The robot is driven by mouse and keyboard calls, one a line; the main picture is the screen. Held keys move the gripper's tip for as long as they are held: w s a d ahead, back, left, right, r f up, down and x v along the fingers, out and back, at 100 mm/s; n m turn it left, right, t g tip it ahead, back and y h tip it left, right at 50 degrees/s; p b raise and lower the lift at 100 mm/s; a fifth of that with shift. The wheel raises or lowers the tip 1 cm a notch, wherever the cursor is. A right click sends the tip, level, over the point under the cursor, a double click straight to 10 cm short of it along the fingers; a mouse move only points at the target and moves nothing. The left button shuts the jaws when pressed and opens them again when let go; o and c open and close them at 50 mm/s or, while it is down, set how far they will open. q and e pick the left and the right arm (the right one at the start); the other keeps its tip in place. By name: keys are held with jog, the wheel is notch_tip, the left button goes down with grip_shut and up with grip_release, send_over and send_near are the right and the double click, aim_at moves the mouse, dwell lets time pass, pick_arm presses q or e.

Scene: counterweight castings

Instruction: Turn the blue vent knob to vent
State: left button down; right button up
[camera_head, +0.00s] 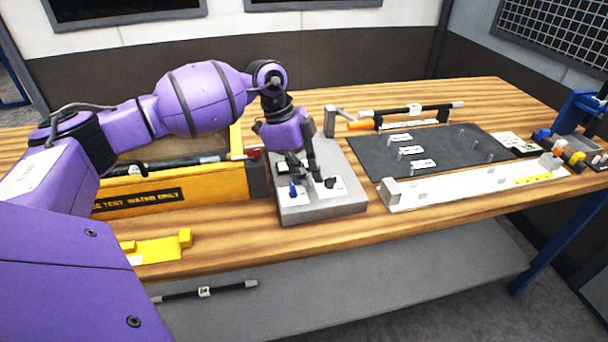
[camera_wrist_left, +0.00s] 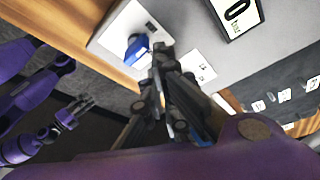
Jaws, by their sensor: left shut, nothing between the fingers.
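The blue vent knob (camera_head: 293,190) stands on a white label plate at the front left of the grey test panel (camera_head: 310,210). It also shows in the left wrist view (camera_wrist_left: 136,45), beside the fingertips. I cannot tell whether a fingertip touches the blue knob. My right gripper (camera_wrist_left: 76,110) shows small at the left of the wrist view; its jaws are unclear.
A yellow tank (camera_head: 215,186) stands left of the panel. A dark mat (camera_head: 440,148) with small holders and a long white fixture (camera_head: 470,190) lie to the right. A dark rod on a stand (camera_head: 410,111) is behind. A gauge display (camera_wrist_left: 237,14) reads 0 bar.

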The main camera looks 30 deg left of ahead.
pick_arm(q)
jog(key=shift+r, duration=0.15)
jog(key=v, duration=1.1)
jog(key=shift+a+r, duration=0.15)
jog(key=shift+r, duration=0.2)
